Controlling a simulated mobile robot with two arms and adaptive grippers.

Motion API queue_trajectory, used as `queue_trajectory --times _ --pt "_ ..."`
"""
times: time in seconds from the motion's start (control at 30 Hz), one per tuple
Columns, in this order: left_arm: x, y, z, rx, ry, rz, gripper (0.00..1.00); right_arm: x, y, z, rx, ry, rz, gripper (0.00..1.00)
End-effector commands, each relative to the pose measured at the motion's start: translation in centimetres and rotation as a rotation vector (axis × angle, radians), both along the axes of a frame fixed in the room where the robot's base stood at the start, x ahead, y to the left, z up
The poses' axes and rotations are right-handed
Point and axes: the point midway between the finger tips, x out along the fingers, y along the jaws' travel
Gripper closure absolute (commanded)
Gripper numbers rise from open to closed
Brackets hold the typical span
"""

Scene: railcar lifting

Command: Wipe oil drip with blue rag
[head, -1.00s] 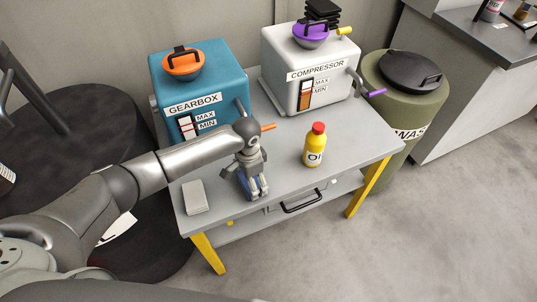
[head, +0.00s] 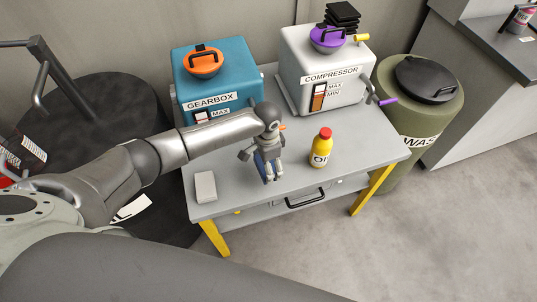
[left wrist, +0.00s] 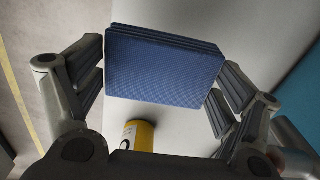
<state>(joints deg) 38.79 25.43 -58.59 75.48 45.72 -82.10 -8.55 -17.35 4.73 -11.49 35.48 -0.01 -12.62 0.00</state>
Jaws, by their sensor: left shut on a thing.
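The blue rag (left wrist: 165,65) is a folded, layered blue cloth in my left gripper (left wrist: 160,85), which is shut on it, with a finger at each side. In the head view my left gripper (head: 268,165) is over the front middle of the grey table, left of the oil bottle. Only a bit of blue shows between its fingers there. The oil drip cannot be made out; the arm hides part of the tabletop and the gearbox front. My right gripper is not in view.
On the grey table (head: 228,207) stand a yellow oil bottle (head: 321,150), a small white block (head: 205,187), the blue gearbox (head: 232,83) and the white compressor (head: 345,67). A green waste barrel (head: 428,115) stands to the right. The table's front right is clear.

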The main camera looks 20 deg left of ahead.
Motion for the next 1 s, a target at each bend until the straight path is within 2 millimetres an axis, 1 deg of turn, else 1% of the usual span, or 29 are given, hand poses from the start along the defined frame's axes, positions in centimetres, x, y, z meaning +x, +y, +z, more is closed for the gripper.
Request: queue_trajectory --times 0.03,0.23,0.43,0.83,0.93,1.0 --pt "0.0 0.1 0.9 0.0 0.0 0.001 0.34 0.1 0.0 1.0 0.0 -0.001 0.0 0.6" --pt "0.1 0.3 2.1 0.0 0.0 0.003 0.34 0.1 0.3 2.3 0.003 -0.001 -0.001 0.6" --pt "0.1 0.3 2.0 0.0 0.0 0.004 0.34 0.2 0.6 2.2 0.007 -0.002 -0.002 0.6" --pt "0.1 0.3 2.1 0.0 0.0 0.005 0.34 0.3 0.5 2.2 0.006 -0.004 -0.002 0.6" --pt "0.2 0.3 2.5 0.0 -0.001 0.018 0.34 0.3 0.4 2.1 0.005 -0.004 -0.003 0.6" --pt "0.3 0.2 3.3 0.0 -0.001 0.043 0.34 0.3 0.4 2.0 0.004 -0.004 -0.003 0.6"
